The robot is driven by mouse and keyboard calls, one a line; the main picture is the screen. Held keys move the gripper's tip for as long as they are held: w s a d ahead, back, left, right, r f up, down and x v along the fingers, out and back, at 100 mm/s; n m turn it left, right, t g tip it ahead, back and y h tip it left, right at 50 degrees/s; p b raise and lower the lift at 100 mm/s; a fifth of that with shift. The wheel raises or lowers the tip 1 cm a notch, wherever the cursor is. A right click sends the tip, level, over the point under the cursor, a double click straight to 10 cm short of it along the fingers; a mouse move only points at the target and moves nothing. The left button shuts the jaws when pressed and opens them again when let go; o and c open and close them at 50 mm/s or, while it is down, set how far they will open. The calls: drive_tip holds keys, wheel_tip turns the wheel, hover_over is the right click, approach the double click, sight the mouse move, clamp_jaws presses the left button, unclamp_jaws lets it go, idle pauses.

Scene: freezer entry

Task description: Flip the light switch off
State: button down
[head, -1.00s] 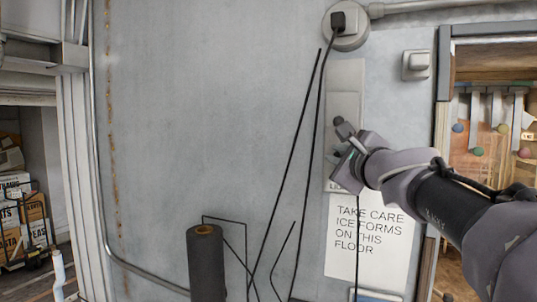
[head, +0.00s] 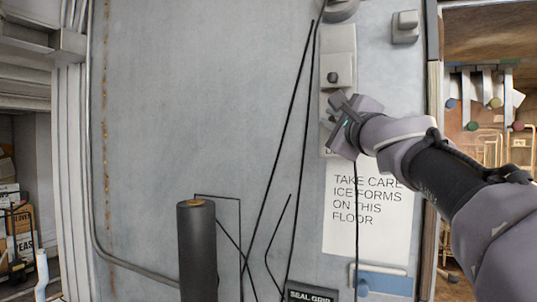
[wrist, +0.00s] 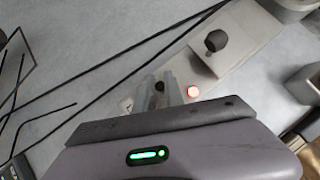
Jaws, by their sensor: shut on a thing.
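A tall pale switch panel (head: 337,45) is fixed to the grey wall. A dark round knob (head: 333,77) sticks out of it; the knob also shows in the wrist view (wrist: 216,41). My gripper (head: 333,112) is at the panel's lower part, just below the knob and apart from it. In the wrist view its two pale fingers (wrist: 161,90) are close together on a small dark piece, which looks like the light switch lever (wrist: 160,88) and is mostly hidden. My gripper covers most of the label below.
A paper sign (head: 368,210) about ice hangs below the panel. A small grey box (head: 405,27) is to the upper right. Black cables (head: 295,120) hang left of the panel. A dark roll (head: 197,250) stands lower left. A doorway (head: 490,130) is at right.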

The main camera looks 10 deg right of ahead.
wheel_tip(320, 180, down, 3)
drive_tip(key=n+t+y+b, duration=0.1)
drive_tip(key=n+t+b, duration=0.1)
drive_tip(key=b, duration=0.4)
drive_tip(key=n+t+y+b, duration=0.1)
drive_tip(key=n+b, duration=0.1)
drive_tip(key=b, duration=0.5)
drive_tip(key=shift+w+d+r+t+y, duration=0.1)
drive_tip(key=shift+w+r+t+y, duration=0.1)
drive_tip(key=shift+t+y, duration=0.15)
drive_tip(key=shift+r+n+b, duration=0.2)
drive_tip(key=shift+n+b, duration=0.1)
drive_tip(key=shift+b, duration=0.2)
drive_tip(key=c, duration=1.7)
unclamp_jaws()
drive_tip(key=shift+o, duration=1.3)
drive_tip(key=shift+w+d+f, duration=0.1)
drive_tip(key=shift+w, duration=0.1)
drive_tip(key=shift+s, duration=0.15)
